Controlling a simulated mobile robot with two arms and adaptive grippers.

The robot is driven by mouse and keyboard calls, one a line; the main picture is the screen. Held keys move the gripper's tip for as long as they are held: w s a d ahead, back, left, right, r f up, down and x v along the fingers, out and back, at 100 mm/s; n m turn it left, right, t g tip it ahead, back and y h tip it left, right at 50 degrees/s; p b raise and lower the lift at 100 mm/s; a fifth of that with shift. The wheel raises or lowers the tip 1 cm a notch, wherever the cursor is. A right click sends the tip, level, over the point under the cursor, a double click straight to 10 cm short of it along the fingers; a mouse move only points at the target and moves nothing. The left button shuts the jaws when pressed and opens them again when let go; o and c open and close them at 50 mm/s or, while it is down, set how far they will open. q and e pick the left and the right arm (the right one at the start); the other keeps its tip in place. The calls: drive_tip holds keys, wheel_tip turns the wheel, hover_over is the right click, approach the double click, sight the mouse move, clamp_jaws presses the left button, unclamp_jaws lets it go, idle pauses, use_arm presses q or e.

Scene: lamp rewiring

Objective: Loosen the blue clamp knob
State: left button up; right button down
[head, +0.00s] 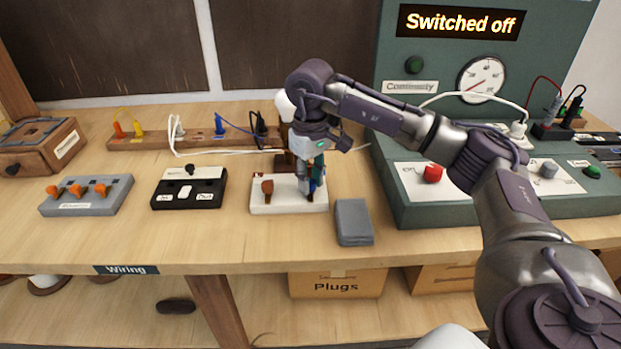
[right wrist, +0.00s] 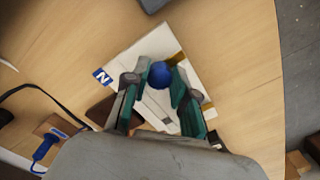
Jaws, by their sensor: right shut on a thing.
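The blue clamp knob (right wrist: 160,75) sits between the two fingertips of my right gripper (right wrist: 157,88) in the right wrist view. My right gripper is shut on it. The knob belongs to a white terminal block (right wrist: 187,62) with a blue "N" label (right wrist: 102,77). In the head view the white block (head: 288,206) lies on the bench, with a brown knob (head: 267,188) on its left part. My right gripper (head: 316,186) reaches down over its right part and mostly hides the blue knob there. My left gripper is not in view.
A grey block (head: 353,222) lies just right of the terminal block. A black switch box (head: 189,188) and a grey lever box (head: 86,195) stand to the left. The green test console (head: 440,214) stands at the right; its display reads "Switched off". The front bench strip is clear.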

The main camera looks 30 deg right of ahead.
sight(311, 182)
drive_tip(key=shift+r, duration=0.1)
drive_tip(key=c, duration=0.9)
unclamp_jaws()
drive_tip(key=shift+c, duration=0.2)
wheel_tip(311, 182, up, 12)
